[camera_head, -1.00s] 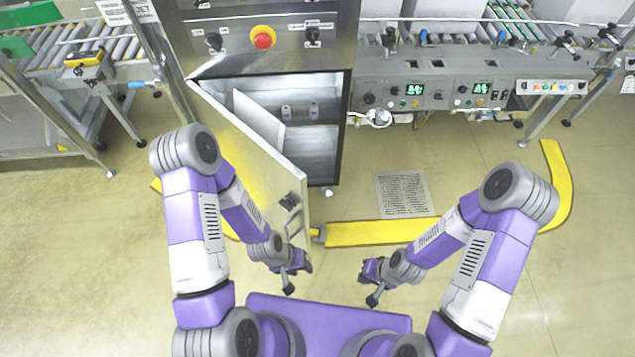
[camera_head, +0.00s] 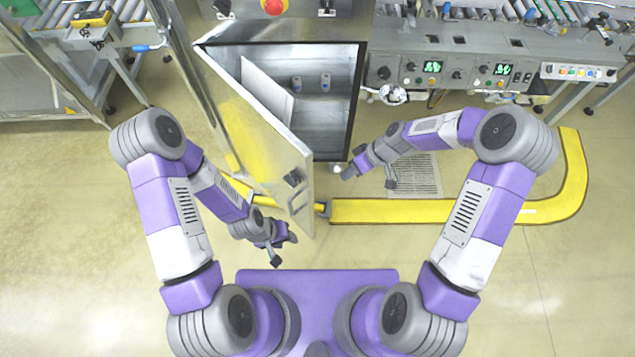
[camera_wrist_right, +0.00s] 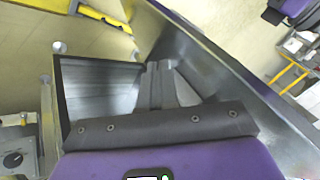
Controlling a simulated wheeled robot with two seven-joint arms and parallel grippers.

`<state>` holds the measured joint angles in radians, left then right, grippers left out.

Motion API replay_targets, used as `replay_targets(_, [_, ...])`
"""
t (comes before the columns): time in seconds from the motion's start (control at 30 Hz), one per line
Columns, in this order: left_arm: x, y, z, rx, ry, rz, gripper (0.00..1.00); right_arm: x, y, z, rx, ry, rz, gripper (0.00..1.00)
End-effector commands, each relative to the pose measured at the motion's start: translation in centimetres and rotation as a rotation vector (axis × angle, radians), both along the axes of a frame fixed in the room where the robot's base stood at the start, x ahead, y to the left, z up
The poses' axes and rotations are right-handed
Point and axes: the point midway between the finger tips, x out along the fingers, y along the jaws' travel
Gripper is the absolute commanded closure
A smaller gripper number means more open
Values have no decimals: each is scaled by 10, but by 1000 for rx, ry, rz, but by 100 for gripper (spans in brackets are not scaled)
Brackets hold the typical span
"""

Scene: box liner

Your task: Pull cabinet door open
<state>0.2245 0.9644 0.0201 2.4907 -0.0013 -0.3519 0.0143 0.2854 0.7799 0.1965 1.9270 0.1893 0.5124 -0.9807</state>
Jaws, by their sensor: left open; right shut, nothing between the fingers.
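The cabinet door (camera_head: 250,125) is metal and stands partly open, swung out towards me from its left side. Its handle (camera_head: 298,192) is on the door's outer face near the free edge. The cabinet (camera_head: 335,108) shows a shelf and small items inside. My left gripper (camera_head: 290,236) is open and empty, just below the door's lower free end, apart from the handle as far as I can tell. My right gripper (camera_head: 346,173) is shut and empty, to the right of the door's free edge, in front of the cabinet opening. The right wrist view shows its fingers (camera_wrist_right: 165,85) between door and cabinet interior.
A yellow floor line (camera_head: 420,211) runs right of the door and curves up. A printed floor sheet (camera_head: 415,178) lies under my right arm. A control panel (camera_head: 460,70) stands right of the cabinet. Open floor lies to the left.

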Motion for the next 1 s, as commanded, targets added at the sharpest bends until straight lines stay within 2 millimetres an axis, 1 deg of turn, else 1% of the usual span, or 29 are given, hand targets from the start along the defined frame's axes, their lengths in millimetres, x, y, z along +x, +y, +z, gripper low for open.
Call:
replay_targets(0.03, [0, 0, -1, 0, 0, 0, 57, 10, -1, 12, 21, -34, 49, 100])
replay_targets(0.1, [0, 0, -2, 0, 0, 0, 57, 17, 0, 24, 45, -64, 104, 100])
replay_targets(0.17, [0, 0, -2, 0, 0, 0, 57, 20, 0, 29, 58, -80, 133, 100])
replay_targets(0.23, [0, 0, -3, 0, 0, 0, 57, 21, 3, 29, 65, -88, 150, 100])
replay_targets(0.37, [0, 0, -6, 0, 0, 0, 57, 19, 13, 16, 67, -86, 154, 100])
replay_targets(0.6, [0, 0, -14, 0, 0, 1, 57, 17, 44, -27, 66, -85, 153, 100])
replay_targets(0.77, [0, 0, -19, 0, 0, 1, 57, 15, 63, -52, 65, -84, 152, 100])
replay_targets(0.8, [0, 0, -18, 0, 0, 1, 57, 9, 68, -48, 65, -86, 153, 100])
replay_targets(0.9, [0, 0, -18, 0, 0, 1, 57, -1, 78, -48, 65, -86, 153, 100])
replay_targets(1.0, [0, 0, -18, 0, 0, 1, 57, -7, 85, -47, 64, -87, 152, 100])
